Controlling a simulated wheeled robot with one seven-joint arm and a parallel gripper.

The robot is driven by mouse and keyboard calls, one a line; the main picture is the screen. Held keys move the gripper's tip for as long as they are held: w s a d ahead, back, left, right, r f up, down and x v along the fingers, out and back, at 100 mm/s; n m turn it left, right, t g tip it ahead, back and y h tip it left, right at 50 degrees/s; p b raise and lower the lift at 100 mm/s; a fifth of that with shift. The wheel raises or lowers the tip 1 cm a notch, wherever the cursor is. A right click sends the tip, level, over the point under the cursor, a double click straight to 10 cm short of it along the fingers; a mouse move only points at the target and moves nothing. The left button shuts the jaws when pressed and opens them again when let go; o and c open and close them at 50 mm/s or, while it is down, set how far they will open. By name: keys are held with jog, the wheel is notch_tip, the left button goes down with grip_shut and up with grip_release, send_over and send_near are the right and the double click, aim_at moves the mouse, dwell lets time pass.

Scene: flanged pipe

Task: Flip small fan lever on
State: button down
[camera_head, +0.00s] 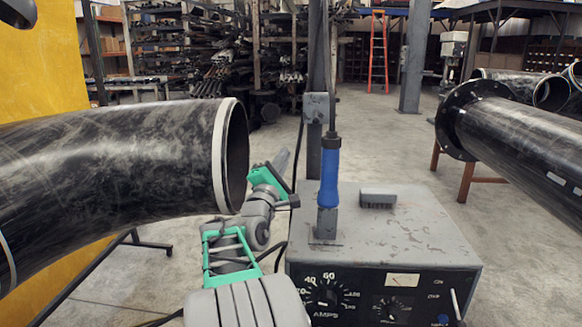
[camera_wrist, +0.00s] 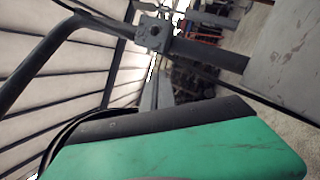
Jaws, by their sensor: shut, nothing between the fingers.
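A grey welding power box (camera_head: 440,240) stands at the lower middle right of the head view, with dials on its black front panel. A small light lever (camera_head: 457,304) sticks up at the right end of that panel. In the wrist view my gripper's fingers (camera_wrist: 156,92) show beyond the green housing; the lever is not seen there.
A big black pipe elbow (camera_head: 110,160) lies close left of my arm. A blue-handled tool (camera_head: 328,178) stands upright on the box, with a post (camera_head: 317,60) behind. A flanged pipe (camera_head: 515,135) lies at right. Floor right of the box is clear.

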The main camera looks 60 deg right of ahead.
aim_at(316, 117)
jog(key=shift+d+f+n+h, duration=0.3)
jog(key=shift+f+n+h, duration=0.1)
jog(key=shift+f, duration=0.25)
jog(key=shift+d, duration=0.1)
jog(key=s+d+r, duration=0.1)
jog(key=d+r, duration=0.5)
jog(key=d, duration=0.3)
jog(key=shift+d+r+b, duration=0.15)
jog(key=shift+d+b, duration=0.15)
jog(key=shift+b, duration=0.1)
jog(key=shift+s+r+p, duration=0.15)
jog(key=shift+p, duration=0.2)
